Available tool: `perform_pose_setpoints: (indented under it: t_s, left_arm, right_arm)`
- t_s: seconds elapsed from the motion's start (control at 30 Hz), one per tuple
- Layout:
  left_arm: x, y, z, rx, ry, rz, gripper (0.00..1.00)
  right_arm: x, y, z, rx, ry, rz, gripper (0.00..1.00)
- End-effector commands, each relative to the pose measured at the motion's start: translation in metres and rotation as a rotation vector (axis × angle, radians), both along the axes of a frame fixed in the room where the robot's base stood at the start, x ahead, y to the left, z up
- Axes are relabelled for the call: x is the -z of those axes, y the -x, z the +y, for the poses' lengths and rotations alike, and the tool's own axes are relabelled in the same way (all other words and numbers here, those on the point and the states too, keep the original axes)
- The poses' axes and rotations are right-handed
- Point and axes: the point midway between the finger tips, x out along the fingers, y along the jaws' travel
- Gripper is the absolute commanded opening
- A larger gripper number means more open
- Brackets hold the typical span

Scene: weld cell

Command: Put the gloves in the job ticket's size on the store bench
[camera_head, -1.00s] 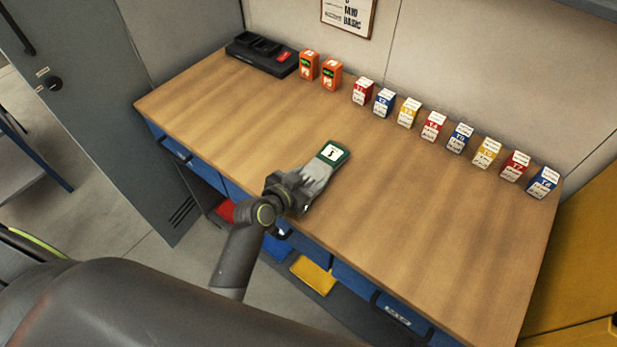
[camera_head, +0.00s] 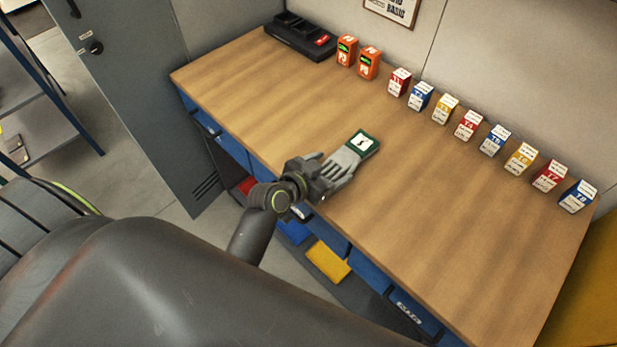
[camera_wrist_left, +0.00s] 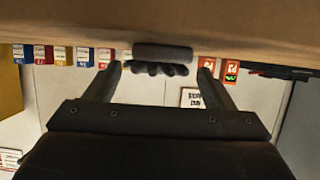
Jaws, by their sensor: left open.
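A grey glove pair (camera_head: 343,163) with a green cuff and a white label lies on the wooden store bench (camera_head: 430,230) near its front edge. The label's dark mark looks like an S, but I cannot read it surely. My left gripper (camera_head: 322,182) is at the finger end of the gloves, low over the bench edge. In the left wrist view its two jaws (camera_wrist_left: 160,80) stand apart, and the gloves (camera_wrist_left: 160,60) show end-on between and beyond them, not clamped. No job ticket is readable. My right gripper is out of view.
Several red, blue and yellow-labelled boxes (camera_head: 492,141) line the bench's back. Two orange packs (camera_head: 357,58) and a black charger tray (camera_head: 298,36) stand back left. A grey cabinet (camera_head: 140,90) is left of the bench.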

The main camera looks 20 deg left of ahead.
Motion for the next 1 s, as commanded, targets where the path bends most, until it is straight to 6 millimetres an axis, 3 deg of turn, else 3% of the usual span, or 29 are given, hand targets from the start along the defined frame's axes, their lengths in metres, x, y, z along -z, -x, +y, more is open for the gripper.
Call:
perform_pose_setpoints:
  t_s: [0.3,0.5,1.0]
  left_arm:
    - [-0.020,0.050,0.019,0.000,-0.002,0.000,0.76]
    - [-0.030,0.072,0.027,0.000,-0.002,0.000,0.76]
    - [-0.036,0.082,0.030,0.001,-0.001,0.001,0.76]
  right_arm:
    - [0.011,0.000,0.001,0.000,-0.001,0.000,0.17]
    - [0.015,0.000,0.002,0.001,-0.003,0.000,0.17]
    - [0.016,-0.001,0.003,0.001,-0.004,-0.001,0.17]
